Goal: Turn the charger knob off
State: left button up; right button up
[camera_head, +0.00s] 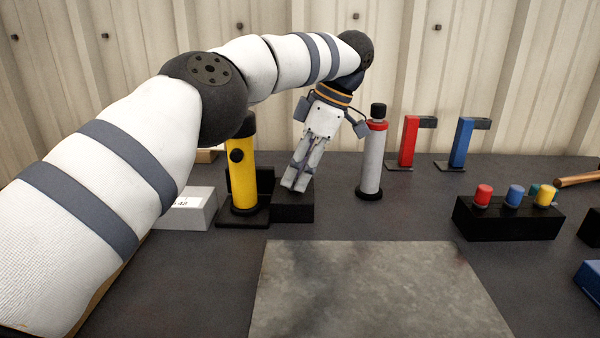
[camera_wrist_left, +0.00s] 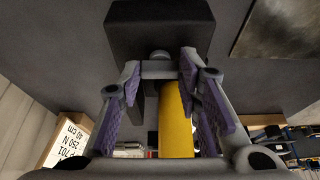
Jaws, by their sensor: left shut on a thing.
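A black box (camera_head: 293,209), which I take for the charger, sits on the dark table below my left gripper (camera_head: 295,184). The gripper points down at its top, with the fingers close together. In the left wrist view, the black box (camera_wrist_left: 160,25) fills the top centre, and a small grey knob (camera_wrist_left: 160,55) shows between the fingertips of my left gripper (camera_wrist_left: 161,70). The gripper is shut on this knob, which the fingertips partly hide. Its exact turn angle cannot be told. My right gripper is not in view.
A yellow cylinder (camera_head: 243,175) on a black stand is close at left, with a grey labelled box (camera_head: 190,210) beyond it. A grey-and-red cylinder (camera_head: 370,165) stands at right. Red (camera_head: 408,142) and blue (camera_head: 462,143) brackets and a button box (camera_head: 508,218) are further right. A grey plate (camera_head: 370,290) lies in front.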

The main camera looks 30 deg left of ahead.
pick_arm(q)
jog(key=shift+a, duration=0.1)
dwell(0.4)
jog(key=o, duration=1.1)
jog(key=shift+o, duration=0.2)
